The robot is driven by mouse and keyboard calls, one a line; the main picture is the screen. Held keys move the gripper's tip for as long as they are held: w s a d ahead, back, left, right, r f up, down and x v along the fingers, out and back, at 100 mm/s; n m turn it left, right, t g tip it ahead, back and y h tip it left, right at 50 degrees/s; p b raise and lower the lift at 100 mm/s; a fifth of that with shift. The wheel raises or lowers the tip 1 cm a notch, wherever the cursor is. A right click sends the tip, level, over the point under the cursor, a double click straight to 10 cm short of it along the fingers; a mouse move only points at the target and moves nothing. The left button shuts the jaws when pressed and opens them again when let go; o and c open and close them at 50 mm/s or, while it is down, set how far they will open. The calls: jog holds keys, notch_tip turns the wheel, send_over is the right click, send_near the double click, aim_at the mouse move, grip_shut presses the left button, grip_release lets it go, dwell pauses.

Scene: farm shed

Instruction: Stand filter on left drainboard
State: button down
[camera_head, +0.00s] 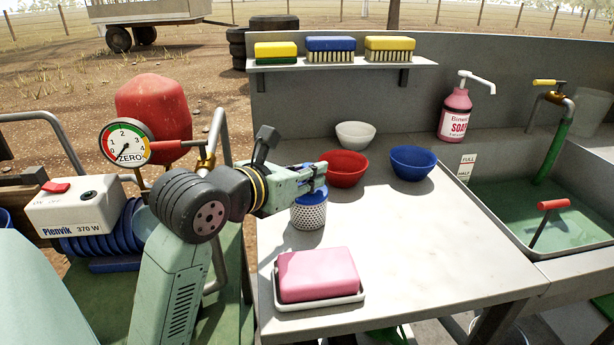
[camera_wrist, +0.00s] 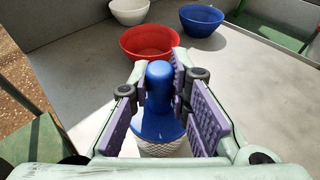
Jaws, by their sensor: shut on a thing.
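The filter (camera_head: 309,213) has a perforated white body and a blue top. It is upright on, or just above, the left drainboard (camera_head: 420,246); I cannot tell whether its base touches. My gripper (camera_head: 318,176) reaches in from the left and is shut on the filter's blue knob. In the wrist view the blue top of the filter (camera_wrist: 158,112) sits between the purple pads of my gripper (camera_wrist: 162,92). Part of the filter's top is hidden by the fingers in the head view.
A red bowl (camera_head: 346,170) is close behind the filter, with a white bowl (camera_head: 355,135) and a blue bowl (camera_head: 413,163) farther back. A pink sponge (camera_head: 318,274) lies on a white tray (camera_head: 290,304) in front. The sink (camera_head: 530,215) is right; the board's right-front area is clear.

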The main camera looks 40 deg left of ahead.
jog(key=shift+d+r, duration=0.15)
jog(key=shift+d, duration=0.05)
jog(key=c, duration=1.5)
grip_release()
jog(key=shift+r, duration=0.1)
jog(key=b+v, duration=0.2)
jog(key=v, duration=1)
